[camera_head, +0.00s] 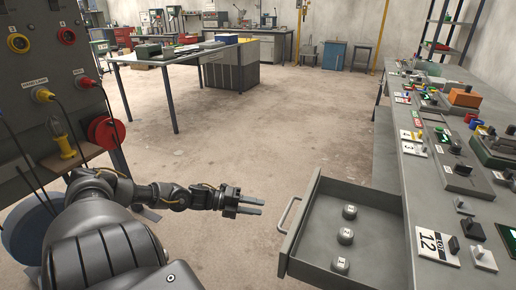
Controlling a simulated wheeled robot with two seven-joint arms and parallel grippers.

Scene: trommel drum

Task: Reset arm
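My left arm comes in from the lower left and reaches across to the right. My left gripper (258,205) is over the open floor, left of an open drawer, with its two fingers pointing right. The fingers are apart, with nothing visible between them. The grey drawer (376,262) is pulled out from the bench on the right and its handle (289,215) faces the gripper. The gripper appears apart from the handle. Three grey round pieces with labels (345,236) lie in the drawer. My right gripper is not in view.
The bench (405,207) on the right carries many small parts and labels. A panel (62,85) with a red reel (104,131) stands at the left, near my arm. A work table (140,58) stands farther back. The middle floor (250,130) is clear.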

